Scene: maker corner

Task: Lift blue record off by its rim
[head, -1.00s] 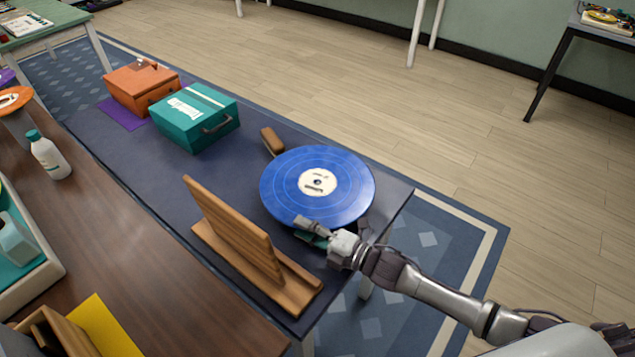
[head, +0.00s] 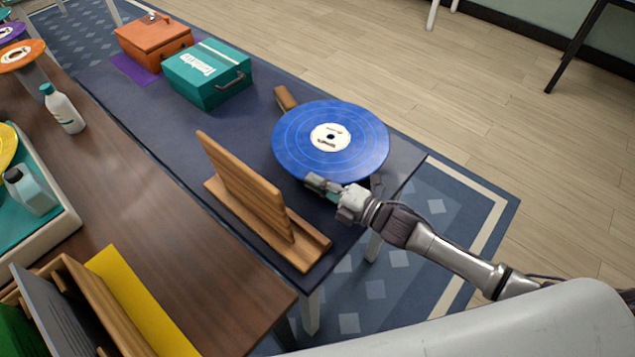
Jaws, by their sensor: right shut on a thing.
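The blue record (head: 355,150) with a white label lies face up and roughly level at the right end of the dark blue table. My right gripper (head: 330,186) is shut on the record's near rim, with a finger showing over the rim. What lies under the record is mostly hidden; a teal bit shows beside the gripper and a brown wooden piece (head: 285,98) shows behind the record. I cannot tell whether the record is clear of what is below it. My left gripper is not in view.
A wooden stand (head: 246,194) with an upright back is left of the record. A teal case (head: 208,84) and an orange case (head: 152,40) sit farther back on the blue table (head: 150,140). A white bottle (head: 63,110) stands on the brown table at left.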

